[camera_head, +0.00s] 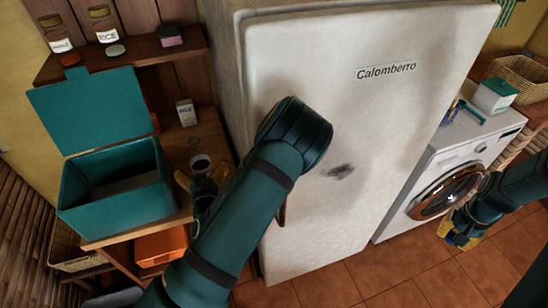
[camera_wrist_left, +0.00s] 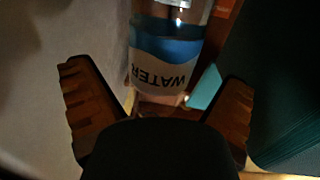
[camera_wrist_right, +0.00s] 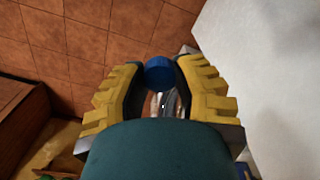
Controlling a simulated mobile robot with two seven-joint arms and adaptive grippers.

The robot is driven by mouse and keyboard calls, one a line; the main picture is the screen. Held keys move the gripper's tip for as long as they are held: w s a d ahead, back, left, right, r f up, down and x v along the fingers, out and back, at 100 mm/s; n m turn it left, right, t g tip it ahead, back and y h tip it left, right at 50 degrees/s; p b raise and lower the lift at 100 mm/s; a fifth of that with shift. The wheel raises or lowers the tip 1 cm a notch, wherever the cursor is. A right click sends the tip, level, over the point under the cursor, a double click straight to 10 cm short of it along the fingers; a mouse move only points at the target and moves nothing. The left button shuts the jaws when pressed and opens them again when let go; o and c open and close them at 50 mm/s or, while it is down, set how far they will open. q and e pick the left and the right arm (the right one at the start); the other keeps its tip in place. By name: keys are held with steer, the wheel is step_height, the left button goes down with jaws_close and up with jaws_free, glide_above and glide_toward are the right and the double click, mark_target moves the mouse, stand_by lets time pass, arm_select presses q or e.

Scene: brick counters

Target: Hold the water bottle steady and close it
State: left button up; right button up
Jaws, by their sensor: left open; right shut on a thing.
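The water bottle (camera_wrist_left: 165,75), clear with a blue and white WATER label, stands between the spread fingers of my left gripper (camera_wrist_left: 160,105) in the left wrist view, with gaps beside it. In the head view my left gripper (camera_head: 203,183) is at the wooden counter, and the bottle's round top (camera_head: 200,163) shows there. My right gripper (camera_wrist_right: 160,85), with yellow fingers, is shut on a blue cap (camera_wrist_right: 160,72) in the right wrist view. Something clear and shiny shows below the cap; I cannot tell what it is. In the head view my right gripper (camera_head: 462,232) is low beside the washing machine.
An open teal box (camera_head: 120,205) stands left of the bottle. A large white fridge (camera_head: 340,140) rises to its right. The washing machine (camera_head: 455,160) stands beyond the fridge. A small carton (camera_head: 186,112) stands behind the bottle, and shelves hold jars. The tiled floor (camera_head: 370,285) is clear in front.

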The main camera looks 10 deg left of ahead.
arm_select(q)
steer(key=shift+x, duration=1.25)
steer(key=shift+c, duration=0.2)
steer(key=c, duration=1.4)
